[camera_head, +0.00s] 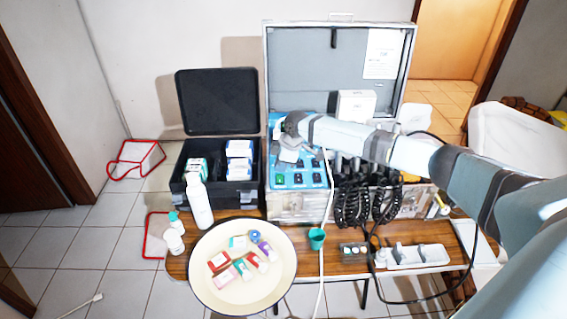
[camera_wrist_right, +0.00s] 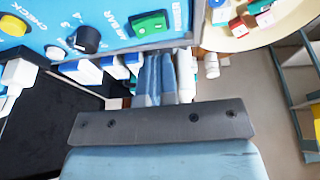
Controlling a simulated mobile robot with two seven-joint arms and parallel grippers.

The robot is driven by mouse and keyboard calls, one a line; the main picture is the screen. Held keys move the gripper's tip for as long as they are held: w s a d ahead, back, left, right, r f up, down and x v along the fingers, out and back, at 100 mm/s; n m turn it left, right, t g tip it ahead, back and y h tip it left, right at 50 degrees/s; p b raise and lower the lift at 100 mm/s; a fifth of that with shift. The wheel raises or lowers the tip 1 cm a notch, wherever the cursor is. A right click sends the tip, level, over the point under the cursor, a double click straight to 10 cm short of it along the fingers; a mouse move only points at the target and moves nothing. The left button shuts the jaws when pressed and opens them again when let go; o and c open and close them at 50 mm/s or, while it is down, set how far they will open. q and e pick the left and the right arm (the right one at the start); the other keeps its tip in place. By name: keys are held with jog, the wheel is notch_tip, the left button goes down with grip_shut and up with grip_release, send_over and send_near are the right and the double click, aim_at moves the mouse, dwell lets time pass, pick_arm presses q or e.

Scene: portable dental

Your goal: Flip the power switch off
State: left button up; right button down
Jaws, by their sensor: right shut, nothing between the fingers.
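The blue control panel (camera_head: 305,183) of the dental unit stands in the open grey case in the head view. The green power switch (camera_head: 280,180) is at the panel's front left corner. In the wrist view the green switch (camera_wrist_right: 150,24) sits in a dark frame on the panel. My right gripper (camera_head: 289,157) is over the left side of the panel, behind the switch in the head view. In the wrist view the shut, empty fingers (camera_wrist_right: 166,58) point at the panel edge just below the switch. I cannot tell whether they touch the panel. My left gripper is not in view.
Black knobs (camera_head: 316,177) sit right of the switch. Coiled black hoses (camera_head: 352,203) hang beside the panel. A black open case (camera_head: 217,101) stands left. A white bottle (camera_head: 199,204) and a round cream tray (camera_head: 216,289) are on the wooden table, with a green cup (camera_head: 317,238).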

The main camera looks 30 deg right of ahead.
jog(key=shift+b+v, duration=0.7)
jog(key=shift+v, duration=0.4)
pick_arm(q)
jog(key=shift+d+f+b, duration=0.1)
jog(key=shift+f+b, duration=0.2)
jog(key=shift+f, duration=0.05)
pick_arm(e)
jog(key=v, duration=0.8)
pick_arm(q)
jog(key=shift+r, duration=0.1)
pick_arm(e)
jog(key=shift+s+a, duration=0.1)
